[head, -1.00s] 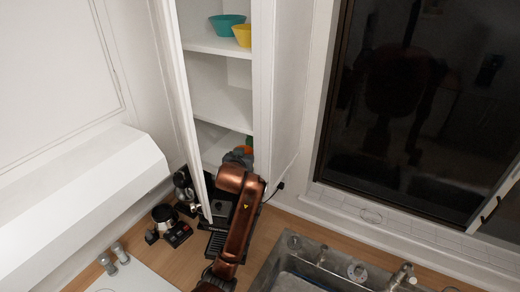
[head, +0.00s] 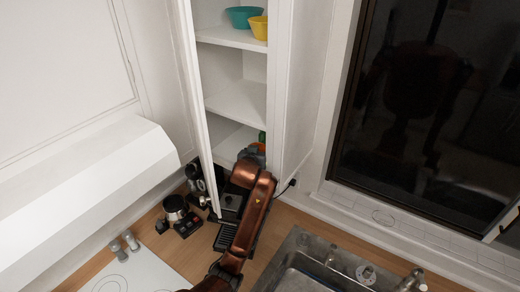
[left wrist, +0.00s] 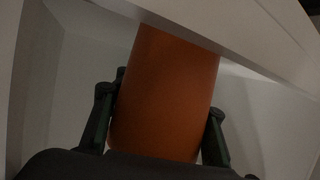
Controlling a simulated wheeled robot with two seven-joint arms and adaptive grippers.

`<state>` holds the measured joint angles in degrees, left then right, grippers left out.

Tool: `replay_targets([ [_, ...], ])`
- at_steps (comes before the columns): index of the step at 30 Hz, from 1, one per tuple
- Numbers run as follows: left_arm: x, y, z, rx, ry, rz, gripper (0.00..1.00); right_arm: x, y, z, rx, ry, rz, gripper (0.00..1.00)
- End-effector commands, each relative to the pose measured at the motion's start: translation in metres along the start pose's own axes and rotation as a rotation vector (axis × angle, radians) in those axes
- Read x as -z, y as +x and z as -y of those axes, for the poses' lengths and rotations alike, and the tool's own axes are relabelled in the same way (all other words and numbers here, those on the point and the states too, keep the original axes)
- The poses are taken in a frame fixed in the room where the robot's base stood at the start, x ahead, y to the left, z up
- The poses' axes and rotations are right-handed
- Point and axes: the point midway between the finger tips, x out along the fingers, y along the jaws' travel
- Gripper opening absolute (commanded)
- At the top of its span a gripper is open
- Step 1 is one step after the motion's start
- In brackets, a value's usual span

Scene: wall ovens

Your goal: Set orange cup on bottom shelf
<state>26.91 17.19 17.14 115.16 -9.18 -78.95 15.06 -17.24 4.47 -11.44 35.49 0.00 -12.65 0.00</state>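The orange cup (left wrist: 165,95) fills the middle of the left wrist view, between the two fingers of my left gripper (left wrist: 160,120). The fingers lie against its sides, so the gripper looks shut on it. In the head view my left arm reaches into the lower part of the open tall cabinet, and the gripper (head: 254,152) is at the bottom shelf (head: 233,144). Whether the cup's base touches the shelf is hidden. My right gripper is not in view.
A teal bowl (head: 243,16) and a yellow bowl (head: 259,28) stand on the upper shelf; the middle shelf (head: 240,103) is empty. The open cabinet door (head: 198,110), coffee maker (head: 176,209) and sink (head: 300,262) are close by.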

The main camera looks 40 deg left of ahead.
Motion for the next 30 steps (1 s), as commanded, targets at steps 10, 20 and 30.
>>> replay_targets([
  [10,0.000,0.000,0.001,0.001,0.000,0.001,0.51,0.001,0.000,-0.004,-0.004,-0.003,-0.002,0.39],
  [20,0.000,0.000,0.001,0.001,0.000,0.000,0.60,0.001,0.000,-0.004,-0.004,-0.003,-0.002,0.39],
  [30,0.002,-0.029,0.000,-0.001,-0.001,-0.005,0.60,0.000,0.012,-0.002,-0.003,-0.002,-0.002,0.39],
])
